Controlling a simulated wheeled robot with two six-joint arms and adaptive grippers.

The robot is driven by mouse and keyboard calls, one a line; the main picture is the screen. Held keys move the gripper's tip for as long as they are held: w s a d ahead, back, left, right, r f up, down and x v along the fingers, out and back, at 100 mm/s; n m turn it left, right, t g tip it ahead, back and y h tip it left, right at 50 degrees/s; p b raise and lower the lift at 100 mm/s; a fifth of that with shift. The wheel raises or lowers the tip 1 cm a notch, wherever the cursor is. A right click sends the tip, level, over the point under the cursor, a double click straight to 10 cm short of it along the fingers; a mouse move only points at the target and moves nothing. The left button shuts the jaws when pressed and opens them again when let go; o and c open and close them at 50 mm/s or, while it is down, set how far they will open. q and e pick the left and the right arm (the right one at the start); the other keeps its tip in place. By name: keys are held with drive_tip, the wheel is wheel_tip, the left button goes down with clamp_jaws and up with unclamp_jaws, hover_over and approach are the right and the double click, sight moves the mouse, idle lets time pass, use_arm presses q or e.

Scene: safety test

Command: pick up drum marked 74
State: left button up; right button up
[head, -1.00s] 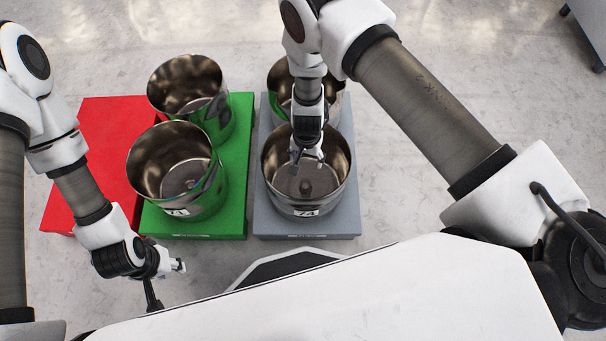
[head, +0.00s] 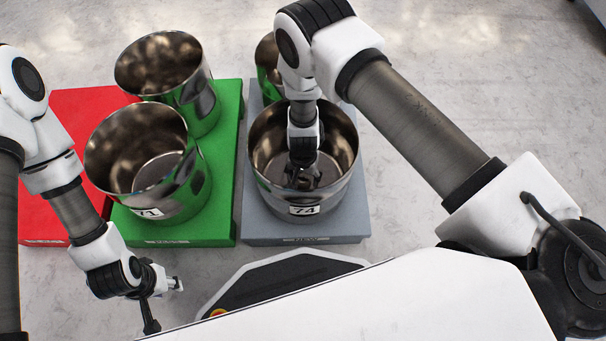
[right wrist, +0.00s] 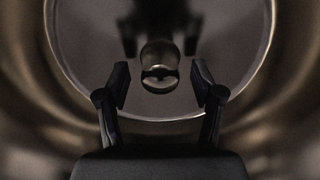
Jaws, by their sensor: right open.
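The drum marked 74 (head: 262,170) is an open, shiny metal drum with its label on the front. It stands upright on the grey platform (head: 262,232). My right gripper (head: 303,182) reaches down inside the drum. In the right wrist view, my right gripper (right wrist: 160,88) is open, with its two fingers on either side of a rounded metal knob (right wrist: 160,62) that shows beyond the fingertips, against the drum's round floor. I cannot tell whether the fingers touch anything. My left gripper (head: 165,300) hangs low at the left, away from the drums; its jaws are unclear.
The drum marked 71 (head: 105,160) and another drum (head: 130,72) stand on a green platform (head: 222,205). A drum behind 74 (head: 266,62) is partly hidden by my right arm. A red platform (head: 45,215) is at the left. Bare floor lies behind.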

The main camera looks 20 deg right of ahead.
drive_tip(key=shift+f, duration=0.65)
drive_tip(key=shift+r, duration=0.2)
clamp_jaws()
